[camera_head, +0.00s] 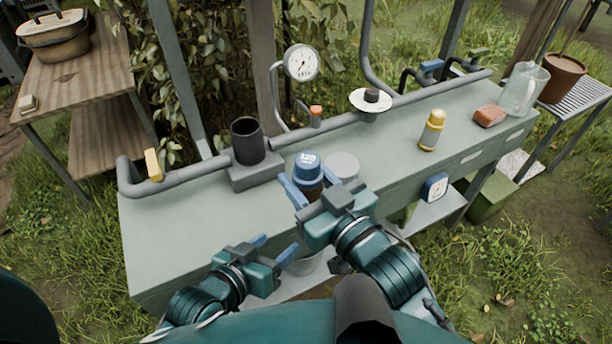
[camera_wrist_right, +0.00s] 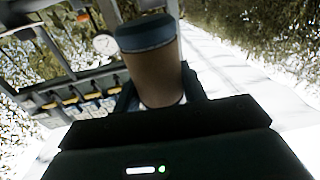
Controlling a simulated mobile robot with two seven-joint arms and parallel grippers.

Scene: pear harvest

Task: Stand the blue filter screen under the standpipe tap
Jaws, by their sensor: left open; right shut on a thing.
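The blue filter screen (camera_head: 308,164) is a short upright cylinder with a blue, printed top and a brownish body. My right gripper (camera_head: 306,182) is shut around its body, over the front of the bench; the right wrist view shows the brown body and dark blue top (camera_wrist_right: 150,60) up close. Whether its base touches the bench is hidden. My left gripper (camera_head: 277,247) is open and empty, lower and to the left, by the bench's front edge. At the back right, pipes carry a blue-handled tap (camera_head: 431,67) and a green-handled tap (camera_head: 478,53); I cannot tell which is the standpipe tap.
A black cylinder in a grey housing (camera_head: 252,176) and a pale round disc (camera_head: 343,163) flank the screen. A pipe with a gauge (camera_head: 302,63) runs along the back. A yellow bottle (camera_head: 432,131), brown block (camera_head: 489,116) and clear jug (camera_head: 522,89) stand right.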

